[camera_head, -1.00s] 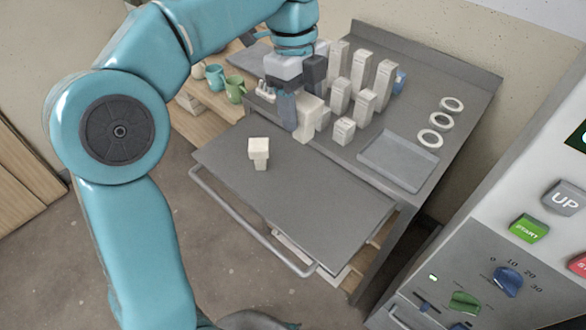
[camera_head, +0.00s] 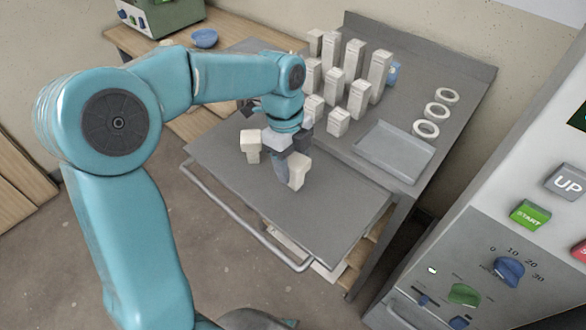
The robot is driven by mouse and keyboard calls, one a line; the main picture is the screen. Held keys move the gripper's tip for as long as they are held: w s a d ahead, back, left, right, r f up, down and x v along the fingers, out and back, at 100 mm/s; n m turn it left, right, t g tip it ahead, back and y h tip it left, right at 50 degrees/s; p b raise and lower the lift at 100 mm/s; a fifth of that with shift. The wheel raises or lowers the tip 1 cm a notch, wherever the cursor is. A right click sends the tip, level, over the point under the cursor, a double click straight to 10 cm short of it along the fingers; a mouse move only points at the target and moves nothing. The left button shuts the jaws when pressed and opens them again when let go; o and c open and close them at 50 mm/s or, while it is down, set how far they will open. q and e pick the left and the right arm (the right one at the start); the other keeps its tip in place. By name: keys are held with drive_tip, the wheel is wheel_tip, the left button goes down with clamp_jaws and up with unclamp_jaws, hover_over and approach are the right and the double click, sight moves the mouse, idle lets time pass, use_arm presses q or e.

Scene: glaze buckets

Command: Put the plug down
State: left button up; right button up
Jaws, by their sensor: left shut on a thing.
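My left gripper (camera_head: 286,168) is over the grey pull-out shelf (camera_head: 325,215), pointing down. It is shut on a cream plug (camera_head: 299,169) with a wide head and narrower lower part. The plug looks roughly upright. The fingers hide part of it, and I cannot tell whether its bottom touches the shelf. A second cream plug (camera_head: 250,145) of similar shape stands on the shelf, just left of the gripper. My right gripper is not in view.
Several cream blocks (camera_head: 336,122) of different heights stand on the grey bench behind. A shallow grey tray (camera_head: 395,148) and white rings (camera_head: 426,129) lie to the right. The shelf's front and right parts are clear. A control panel (camera_head: 490,250) stands at right.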

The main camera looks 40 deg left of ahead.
use_arm(q)
drive_tip(key=shift+f, duration=0.85)
drive_tip(key=shift+w+a+f, duration=0.1)
drive_tip(key=shift+w+f, duration=0.1)
drive_tip(key=shift+f, duration=0.25)
drive_tip(key=shift+s+r, duration=0.1)
drive_tip(key=shift+s, duration=0.05)
drive_tip(key=o, duration=1.1)
